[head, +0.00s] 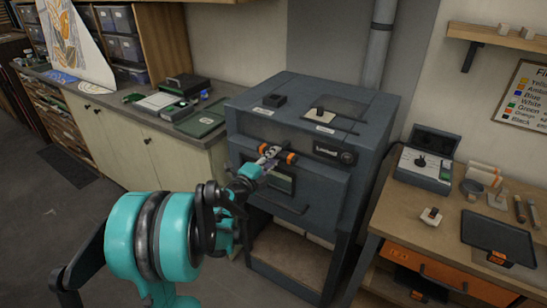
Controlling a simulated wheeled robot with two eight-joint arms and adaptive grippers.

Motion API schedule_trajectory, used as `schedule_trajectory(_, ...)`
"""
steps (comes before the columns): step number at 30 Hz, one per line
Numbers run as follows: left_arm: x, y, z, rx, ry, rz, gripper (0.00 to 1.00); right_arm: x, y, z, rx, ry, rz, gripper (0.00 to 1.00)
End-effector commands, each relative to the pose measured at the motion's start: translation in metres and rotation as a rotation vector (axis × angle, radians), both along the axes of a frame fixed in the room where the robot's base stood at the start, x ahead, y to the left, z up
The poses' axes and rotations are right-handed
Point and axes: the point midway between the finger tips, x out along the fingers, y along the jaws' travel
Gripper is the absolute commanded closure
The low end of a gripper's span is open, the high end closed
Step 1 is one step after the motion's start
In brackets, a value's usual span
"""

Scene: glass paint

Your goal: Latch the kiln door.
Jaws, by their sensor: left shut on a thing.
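The dark blue-grey kiln (368,128) stands in the middle of the head view. Its door (325,192), with a small window (283,180) and a bar handle below it, is on the front; I cannot tell whether it sits fully flush. A dark latch handle with orange ends (291,158) lies across the door's upper part. My left gripper (269,160) reaches in from the lower left and is shut on this latch handle. The fingers and the handle's middle overlap, so the exact grip is hard to see. My right gripper is not in view.
A cabinet with a grey counter (82,96) and trays stands close left of the kiln. A wooden workbench (408,208) with a boxed device and a dark tray (497,238) stands close on the right. Open floor (60,220) lies at the left.

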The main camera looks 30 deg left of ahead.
Motion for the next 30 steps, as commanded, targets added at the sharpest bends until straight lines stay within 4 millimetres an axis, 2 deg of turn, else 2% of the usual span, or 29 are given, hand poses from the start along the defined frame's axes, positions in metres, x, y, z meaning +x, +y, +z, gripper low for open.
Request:
schedule_trajectory(7,0.0000,0.0000,-0.0004,-0.031,0.001,0.000,1.00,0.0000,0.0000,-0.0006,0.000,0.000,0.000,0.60)
schedule_trajectory(14,0.0001,0.0000,-0.0007,-0.152,0.008,0.000,1.00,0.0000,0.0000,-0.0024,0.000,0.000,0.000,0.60)
schedule_trajectory(30,0.0002,0.0000,-0.0006,-0.648,0.030,0.000,1.00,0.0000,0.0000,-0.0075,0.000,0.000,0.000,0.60)
